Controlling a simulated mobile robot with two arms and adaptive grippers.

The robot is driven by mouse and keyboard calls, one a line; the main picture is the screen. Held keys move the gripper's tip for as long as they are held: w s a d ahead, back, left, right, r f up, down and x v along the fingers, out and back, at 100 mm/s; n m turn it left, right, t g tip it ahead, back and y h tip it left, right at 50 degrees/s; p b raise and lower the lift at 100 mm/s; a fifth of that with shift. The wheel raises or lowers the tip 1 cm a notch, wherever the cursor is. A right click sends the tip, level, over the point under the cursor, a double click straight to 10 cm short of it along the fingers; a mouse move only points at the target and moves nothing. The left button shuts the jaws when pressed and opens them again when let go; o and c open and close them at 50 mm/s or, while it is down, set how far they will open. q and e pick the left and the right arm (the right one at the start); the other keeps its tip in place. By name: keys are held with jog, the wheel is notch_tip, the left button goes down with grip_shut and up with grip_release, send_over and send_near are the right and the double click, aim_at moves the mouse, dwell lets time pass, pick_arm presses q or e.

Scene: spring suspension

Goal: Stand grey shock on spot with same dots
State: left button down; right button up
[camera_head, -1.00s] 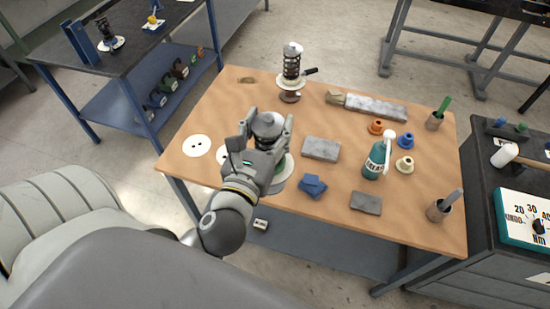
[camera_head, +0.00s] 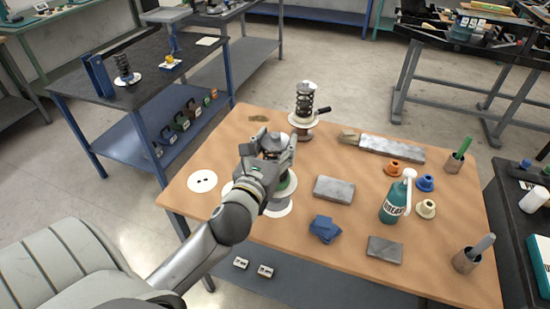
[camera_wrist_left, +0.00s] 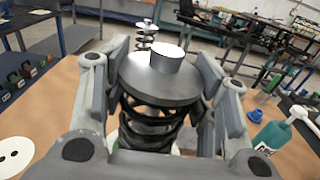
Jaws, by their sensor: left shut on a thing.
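My left gripper (camera_head: 268,150) is shut on the grey shock (camera_head: 276,143), with one finger on each side of it. The wrist view shows the shock's grey round top plate (camera_wrist_left: 160,78) and black coil spring, roughly upright between the fingers. Its base is partly hidden by my gripper; a white round spot (camera_head: 285,211) lies below it, and I cannot tell whether they touch. A white spot with two black dots (camera_head: 203,181) lies at the table's left. Another white spot (camera_head: 227,187) is mostly hidden behind my arm. My right gripper is out of view.
Another black-spring shock (camera_head: 305,98) stands behind, on a stand with a black handle. Right of my gripper are a grey block (camera_head: 334,189), blue cloth (camera_head: 325,229), teal grease bottle (camera_head: 395,200), coloured bushings and cups. The table's left front area is fairly clear.

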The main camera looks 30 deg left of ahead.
pick_arm(q)
jog(key=shift+w+a+f, duration=0.35)
jog(key=shift+w+f, duration=0.1)
jog(key=shift+f, duration=0.1)
jog(key=shift+w+a+f, duration=0.3)
jog(key=shift+w+f, duration=0.15)
jog(key=shift+f, duration=0.05)
jog(key=shift+w+f, duration=0.1)
jog(key=shift+f, duration=1.65)
jog(key=shift+a+f+b, duration=0.1)
jog(key=shift+f+b, duration=0.05)
jog(key=shift+b, duration=0.15)
jog(key=c, duration=0.6)
grip_release()
jog(key=shift+f, duration=0.1)
jog(key=shift+o, duration=0.2)
jog(key=b+v, duration=0.2)
jog(key=v, duration=0.9)
jog(key=shift+f, duration=0.1)
jog(key=shift+s+r+b, duration=0.2)
jog(key=shift+s+b, duration=0.2)
jog(key=shift+s, duration=0.2)
